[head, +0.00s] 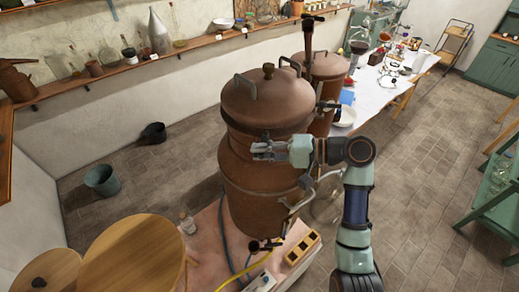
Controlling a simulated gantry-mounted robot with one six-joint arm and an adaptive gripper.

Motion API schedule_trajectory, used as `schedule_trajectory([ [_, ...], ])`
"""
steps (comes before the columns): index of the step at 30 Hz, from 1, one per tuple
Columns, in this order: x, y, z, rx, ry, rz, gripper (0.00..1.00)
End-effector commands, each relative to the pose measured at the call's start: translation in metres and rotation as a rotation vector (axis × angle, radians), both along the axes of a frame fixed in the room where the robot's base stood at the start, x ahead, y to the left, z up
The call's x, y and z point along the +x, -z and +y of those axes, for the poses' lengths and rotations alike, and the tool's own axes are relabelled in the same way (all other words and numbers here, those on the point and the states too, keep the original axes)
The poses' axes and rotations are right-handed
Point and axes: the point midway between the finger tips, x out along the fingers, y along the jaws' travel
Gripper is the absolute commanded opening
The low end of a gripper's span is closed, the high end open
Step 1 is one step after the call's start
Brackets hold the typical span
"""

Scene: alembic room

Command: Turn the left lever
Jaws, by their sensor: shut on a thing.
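A big copper still (262,180) with a domed lid stands in the middle of the head view. My gripper (262,151) reaches in from the right and lies across the front of the still, just below the lid's rim. Its jaws are shut on a small dark lever (266,137) at the rim, which they mostly hide. The lever's exact angle cannot be told. A second dark lever-like fitting (325,106) shows at the right of the still, beside the second copper vessel (322,75).
A round wooden table (135,255) stands at the lower left. A wall shelf (150,62) carries bottles. The floor (425,180) at right is clear.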

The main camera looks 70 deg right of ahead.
Motion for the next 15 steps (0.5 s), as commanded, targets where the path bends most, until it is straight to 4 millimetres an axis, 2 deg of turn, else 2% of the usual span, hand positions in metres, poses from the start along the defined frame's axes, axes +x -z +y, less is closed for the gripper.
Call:
schedule_trajectory([
  [15, -0.0037, 0.0002, -0.0005, 0.001, -0.115, 0.001, 0.0],
])
